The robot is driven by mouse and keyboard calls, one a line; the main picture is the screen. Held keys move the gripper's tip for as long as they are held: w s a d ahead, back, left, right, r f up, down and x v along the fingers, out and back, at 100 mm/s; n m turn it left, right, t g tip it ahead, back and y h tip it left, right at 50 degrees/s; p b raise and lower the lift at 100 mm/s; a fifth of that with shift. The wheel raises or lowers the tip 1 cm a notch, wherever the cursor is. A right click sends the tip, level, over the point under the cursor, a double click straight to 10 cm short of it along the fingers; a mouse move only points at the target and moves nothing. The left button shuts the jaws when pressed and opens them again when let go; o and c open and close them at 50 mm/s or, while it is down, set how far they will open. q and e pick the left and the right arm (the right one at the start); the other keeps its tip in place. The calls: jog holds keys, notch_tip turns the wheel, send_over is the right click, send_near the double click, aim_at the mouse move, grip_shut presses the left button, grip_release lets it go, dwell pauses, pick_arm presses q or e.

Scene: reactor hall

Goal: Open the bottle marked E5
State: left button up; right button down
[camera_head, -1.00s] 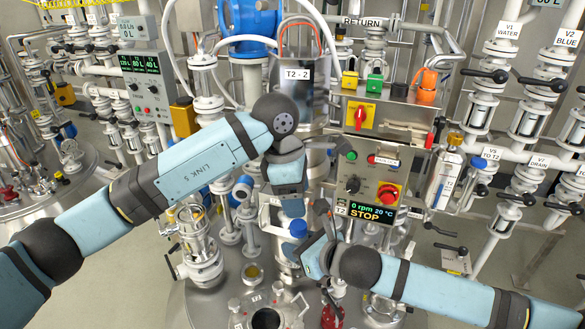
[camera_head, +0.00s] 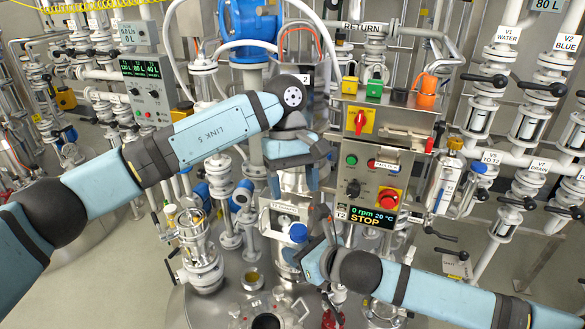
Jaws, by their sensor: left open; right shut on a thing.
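A blue cap (camera_head: 298,232) tops a pale bottle, mostly hidden, at the centre of the head view. I cannot read an E5 mark on it. My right gripper (camera_head: 322,232) comes in from the lower right and is shut on this bottle, with its fingers beside the cap. My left gripper (camera_head: 294,188) hangs above the cap with its fingers pointing down. It is open and empty, and a gap shows between it and the cap. Whether the cap is loose cannot be told.
A control box (camera_head: 375,180) with a red stop button stands just right of the grippers. Behind it are valves and white pipes. A steel vessel lid (camera_head: 215,300) with an open port lies below. Another bottle with a blue cap (camera_head: 479,166) hangs at the right.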

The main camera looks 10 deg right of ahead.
aim_at(298, 229)
pick_arm(q)
jog(key=x, duration=0.8)
jog(key=shift+s+f, duration=0.1)
jog(key=shift+f, duration=0.15)
jog(key=c, duration=1.1)
jog(key=n+h, duration=0.1)
jog(key=n, duration=0.4)
jog(key=shift+a+t, duration=0.1)
jog(key=shift+t, duration=0.2)
jog(key=n+t+h, duration=0.1)
jog(key=n, duration=0.3)
jog(key=shift+s+a, duration=0.1)
jog(key=n, duration=0.3)
jog(key=n+t, duration=0.1)
jog(key=n, duration=0.2)
jog(key=shift+s+t+h, duration=0.1)
jog(key=shift+t+h, duration=0.2)
jog(key=n+t, duration=0.1)
jog(key=n, duration=0.3)
jog(key=shift+n, duration=0.3)
